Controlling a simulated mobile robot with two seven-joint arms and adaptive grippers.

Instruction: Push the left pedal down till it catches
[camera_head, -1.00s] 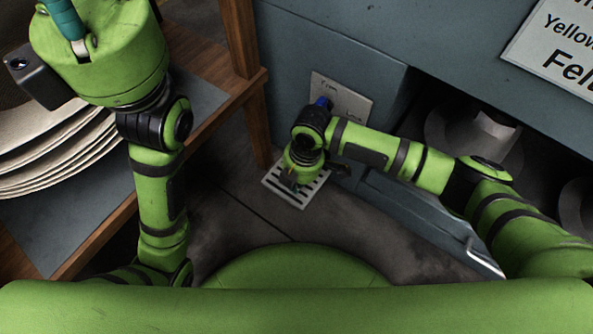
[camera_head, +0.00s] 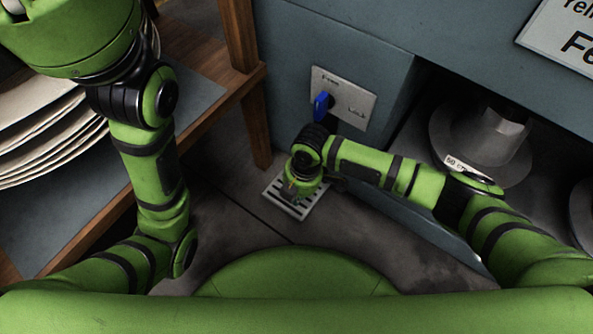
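The pedal, a pale slotted metal plate (camera_head: 290,206), sits low by the floor in front of the blue-grey press cabinet (camera_head: 330,38). My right arm reaches in from the right, and its wrist end with the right gripper (camera_head: 302,190) is directly above the pedal, covering its upper part. The fingers are mostly hidden beneath the wrist, so I cannot tell whether they are open or touch the plate. My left arm rises at the left, and its gripper is outside the view. I cannot tell whether the pedal is caught.
A blue lever (camera_head: 321,106) sits on a plate marked "Free" and "Lock" (camera_head: 356,98) above the pedal. A wooden shelf (camera_head: 205,112) with stacked pale hat brims (camera_head: 40,152) stands left. Grey hat forms (camera_head: 483,140) sit in the cabinet's opening at right. Floor left of the pedal is clear.

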